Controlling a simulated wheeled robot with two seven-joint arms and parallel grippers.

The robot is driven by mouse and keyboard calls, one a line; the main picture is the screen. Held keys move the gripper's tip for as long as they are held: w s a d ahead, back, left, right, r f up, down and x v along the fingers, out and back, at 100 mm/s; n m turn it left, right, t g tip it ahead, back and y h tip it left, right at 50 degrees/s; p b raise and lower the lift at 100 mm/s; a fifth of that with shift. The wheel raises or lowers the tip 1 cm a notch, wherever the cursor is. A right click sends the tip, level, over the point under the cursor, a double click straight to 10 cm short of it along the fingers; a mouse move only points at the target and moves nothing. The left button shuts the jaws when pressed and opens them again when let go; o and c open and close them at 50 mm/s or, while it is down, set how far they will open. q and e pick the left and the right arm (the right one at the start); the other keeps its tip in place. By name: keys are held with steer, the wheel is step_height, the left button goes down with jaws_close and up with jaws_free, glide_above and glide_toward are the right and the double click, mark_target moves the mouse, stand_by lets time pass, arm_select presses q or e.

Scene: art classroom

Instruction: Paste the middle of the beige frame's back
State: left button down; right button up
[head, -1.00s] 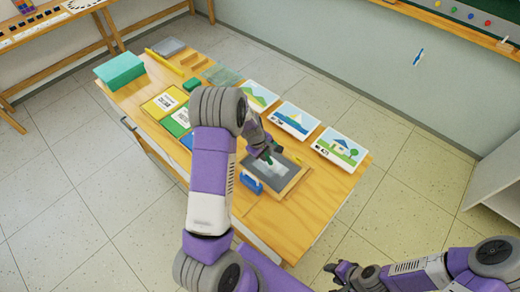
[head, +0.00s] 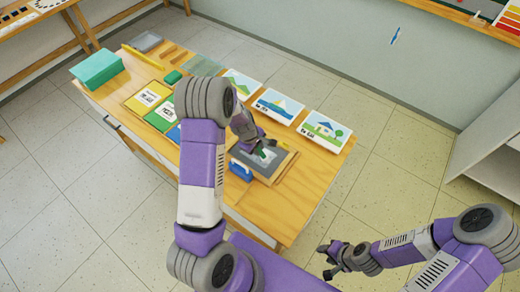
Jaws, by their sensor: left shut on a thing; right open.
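The beige frame (head: 286,167) lies face down near the front of the wooden table, its grey back (head: 270,171) up. A pale, whitish patch (head: 258,160) shows near the middle of the back. My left gripper (head: 256,144) is shut on a small green tool (head: 265,153) just over this patch. I cannot tell whether the tool's tip touches the back. My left arm hides part of the table left of the frame. My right gripper (head: 326,263) is open and empty, out over the floor in front of the table.
Pictures of a house (head: 325,128) and a boat (head: 279,105) lie behind the frame. The table's front right corner is bare.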

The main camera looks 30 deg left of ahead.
arm_select(q)
steer(key=shift+w+a+b, duration=0.75)
steer(key=shift+a+b, duration=0.5)
steer(key=shift+a, duration=4.8)
step_height(320, 180, up, 8)
steer(key=p, duration=0.5)
steer(key=shift+p, duration=0.4)
arm_select(e)
steer(key=shift+w+a+r, duration=0.15)
steer(key=shift+w+r, duration=0.25)
steer(key=shift+r, duration=0.4)
steer(key=shift+w+a+r, duration=0.1)
steer(key=shift+w+r, duration=0.25)
steer(key=shift+r, duration=0.4)
